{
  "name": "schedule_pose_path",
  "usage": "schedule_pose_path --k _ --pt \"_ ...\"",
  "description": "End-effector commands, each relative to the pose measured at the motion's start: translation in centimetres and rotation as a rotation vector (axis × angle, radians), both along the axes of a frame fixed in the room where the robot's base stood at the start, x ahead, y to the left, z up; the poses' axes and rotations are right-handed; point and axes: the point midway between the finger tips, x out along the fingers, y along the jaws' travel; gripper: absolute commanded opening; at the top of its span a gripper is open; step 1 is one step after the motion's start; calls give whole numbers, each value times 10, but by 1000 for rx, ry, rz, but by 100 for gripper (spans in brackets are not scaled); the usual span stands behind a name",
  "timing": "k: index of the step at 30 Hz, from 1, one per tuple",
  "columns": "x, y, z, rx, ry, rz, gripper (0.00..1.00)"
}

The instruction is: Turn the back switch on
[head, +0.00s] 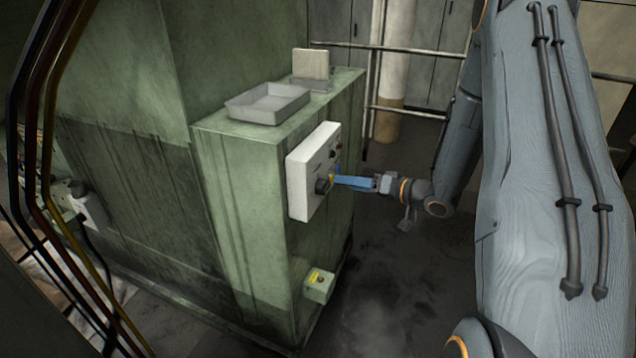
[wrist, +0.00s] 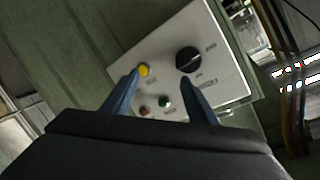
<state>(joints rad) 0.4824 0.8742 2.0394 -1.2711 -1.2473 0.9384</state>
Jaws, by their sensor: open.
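A white control panel (head: 311,172) is fixed to the side of a green cabinet. A black rotary knob (head: 322,185) sits on it; in the wrist view the knob (wrist: 188,59) has a pale line across its face. The wrist view also shows a yellow button (wrist: 145,70), a green button (wrist: 165,102) and a reddish button (wrist: 145,111) on the panel (wrist: 185,30). My gripper (head: 336,180) is open in front of the panel, its blue fingers pointing at it. In the wrist view my gripper (wrist: 162,85) has one finger near the yellow button and the other just below the knob. I cannot tell whether either touches.
A grey tray (head: 267,104) and a pale upright box (head: 310,64) stand on top of the green cabinet (head: 240,180). A small box with a yellow label (head: 318,284) is mounted low on the cabinet. Rails stand behind. The floor (head: 400,290) right of the cabinet is clear.

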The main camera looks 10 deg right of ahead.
Motion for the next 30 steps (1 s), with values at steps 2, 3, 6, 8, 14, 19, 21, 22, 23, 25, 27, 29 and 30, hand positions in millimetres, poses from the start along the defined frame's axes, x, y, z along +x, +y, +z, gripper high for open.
schedule_pose_path --k 2,3,6,8,14,19,21,22,23,25,27,29,30 --pt "-15 -2 -6 113 1 53 53" --pt "-22 -1 -8 166 4 82 53" --pt "-38 -1 -9 272 9 139 53" --pt "-45 -2 -8 312 12 162 53" --pt "-45 9 -8 352 16 190 53" --pt "-26 35 -9 350 15 191 53" --pt "-17 48 -8 350 15 191 53" --pt "-12 54 -9 350 15 191 53" --pt "-9 59 -9 349 15 190 53" --pt "1 72 -9 348 15 189 53" --pt "-1 67 -10 277 -67 199 53" --pt "-1 67 -10 222 -128 210 53" --pt "-1 67 -10 184 -168 218 53"
